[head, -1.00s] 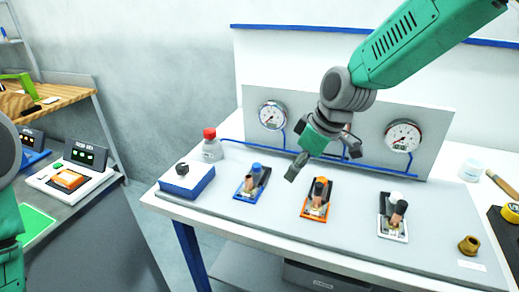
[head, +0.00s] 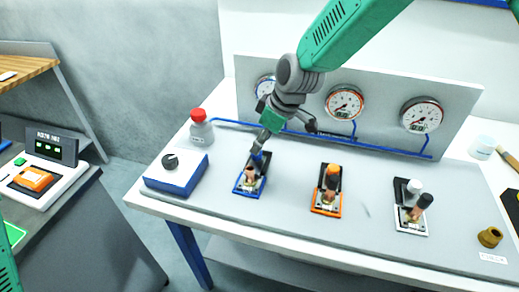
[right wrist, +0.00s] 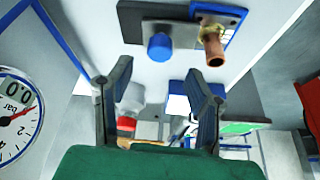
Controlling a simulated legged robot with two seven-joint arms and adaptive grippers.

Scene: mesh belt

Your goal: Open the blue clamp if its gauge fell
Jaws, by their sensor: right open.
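The blue clamp (head: 248,187) lies on the grey panel of the bench, with a blue-tipped handle and a copper-coloured stub. In the right wrist view its blue tip (right wrist: 160,47) and copper stub (right wrist: 211,48) show beyond the fingertips. My right gripper (head: 258,149) is just above the clamp at its handle; in the right wrist view the gripper (right wrist: 159,70) is open with nothing between its fingers. The left gauge (head: 264,86) is partly hidden by my right arm. A gauge in the right wrist view (right wrist: 14,115) has a red needle and shows 0.0 bar. My left gripper is not in view.
An orange clamp (head: 327,205) and a white clamp (head: 411,222) stand to the right. A middle gauge (head: 344,102) and right gauge (head: 421,115) are on the upright panel.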

